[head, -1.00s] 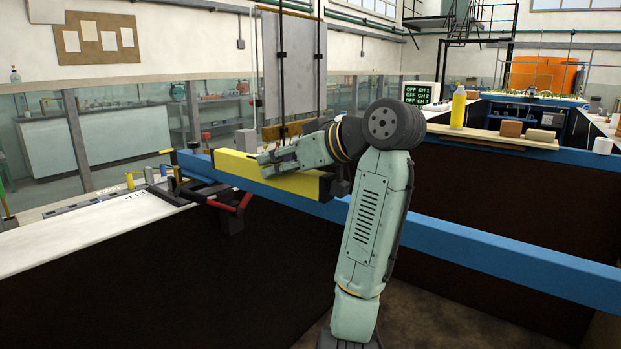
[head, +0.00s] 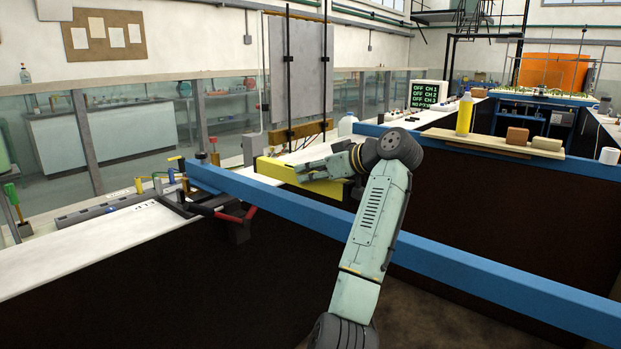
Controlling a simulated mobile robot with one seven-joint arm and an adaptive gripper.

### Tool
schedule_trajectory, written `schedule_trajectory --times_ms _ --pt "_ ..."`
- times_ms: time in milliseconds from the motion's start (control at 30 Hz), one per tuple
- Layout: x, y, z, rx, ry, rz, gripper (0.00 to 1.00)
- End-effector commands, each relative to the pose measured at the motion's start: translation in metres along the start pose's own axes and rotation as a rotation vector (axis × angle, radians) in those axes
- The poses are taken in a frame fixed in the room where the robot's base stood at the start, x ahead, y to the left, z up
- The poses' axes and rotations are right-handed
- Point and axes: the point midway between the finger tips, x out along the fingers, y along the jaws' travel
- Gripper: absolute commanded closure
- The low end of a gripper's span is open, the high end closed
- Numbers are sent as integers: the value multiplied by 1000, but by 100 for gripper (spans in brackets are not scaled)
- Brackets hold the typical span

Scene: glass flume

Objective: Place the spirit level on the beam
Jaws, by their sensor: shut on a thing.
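The blue beam (head: 450,256) slopes from the left middle down to the lower right. My gripper (head: 303,171) is shut on the spirit level and lies across it, hiding part of its top. The level shows above the beam's far edge in the picture. I cannot tell how high it is held or whether it touches the beam.
A clamp-like frame with red grips (head: 232,214) sits near the beam's left end. A white worktop (head: 110,247) lies at left. A grey panel (head: 298,75) on dark rods stands behind the level. A yellow bottle (head: 464,114) and blocks stand on a board at right.

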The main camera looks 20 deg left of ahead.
Motion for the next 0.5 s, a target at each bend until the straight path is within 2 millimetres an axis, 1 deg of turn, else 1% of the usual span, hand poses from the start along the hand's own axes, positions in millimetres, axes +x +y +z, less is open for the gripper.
schedule_trajectory --times_ms 100,200,300,500 --pt "8 -2 16 3 -1 -3 100" --pt "11 -2 26 0 1 -2 100" --pt "12 -2 30 0 1 -1 100" --pt "12 -2 31 -1 1 -1 100"
